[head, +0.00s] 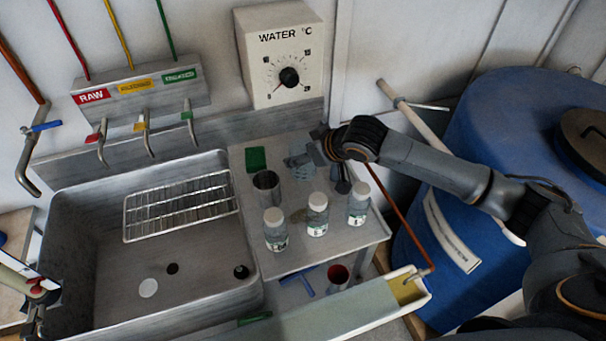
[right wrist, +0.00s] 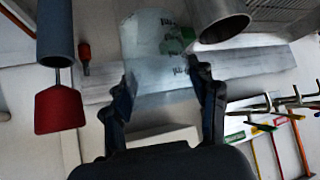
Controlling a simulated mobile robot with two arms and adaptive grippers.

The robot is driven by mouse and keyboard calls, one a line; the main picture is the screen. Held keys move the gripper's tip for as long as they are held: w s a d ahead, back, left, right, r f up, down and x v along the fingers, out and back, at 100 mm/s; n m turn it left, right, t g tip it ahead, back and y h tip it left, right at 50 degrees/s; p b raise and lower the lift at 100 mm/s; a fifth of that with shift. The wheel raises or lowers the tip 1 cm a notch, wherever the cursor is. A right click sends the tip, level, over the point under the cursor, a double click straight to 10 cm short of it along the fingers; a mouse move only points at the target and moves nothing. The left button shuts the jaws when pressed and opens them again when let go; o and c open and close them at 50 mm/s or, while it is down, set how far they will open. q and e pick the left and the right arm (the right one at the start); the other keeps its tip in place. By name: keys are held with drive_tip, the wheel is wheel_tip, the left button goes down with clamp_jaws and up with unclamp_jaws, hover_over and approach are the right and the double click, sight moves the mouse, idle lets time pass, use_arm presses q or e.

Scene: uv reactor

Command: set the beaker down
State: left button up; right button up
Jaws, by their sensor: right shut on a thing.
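The beaker (head: 300,161) is clear glass and shows over the steel side counter, near the wall behind it. My right gripper (head: 324,150) comes in from the right and is shut on it. In the right wrist view the beaker (right wrist: 160,45) sits between the two fingers of my right gripper (right wrist: 160,92). My left gripper is not in view.
The steel counter (head: 325,242) also bears a green block (head: 256,159), a metal cup (head: 267,187) and three white-capped bottles (head: 317,216). A sink (head: 75,245) with a wire rack (head: 180,207) lies left. A blue barrel (head: 490,115) stands right.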

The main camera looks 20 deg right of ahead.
sight(303, 172)
wheel_tip(303, 172, down, 7)
drive_tip(key=shift+r+p, duration=0.2)
drive_tip(key=shift+p, duration=0.2)
drive_tip(key=shift+f, duration=0.15)
drive_tip(key=shift+f, duration=0.15)
drive_tip(key=o, duration=1.2)
drive_tip(key=shift+c, duration=0.2)
drive_tip(key=shift+s+r, duration=0.1)
drive_tip(key=shift+r, duration=0.2)
drive_tip(key=b+v, duration=0.1)
drive_tip(key=v, duration=1)
drive_tip(key=shift+s+r, duration=0.25)
drive_tip(key=shift+s, duration=0.05)
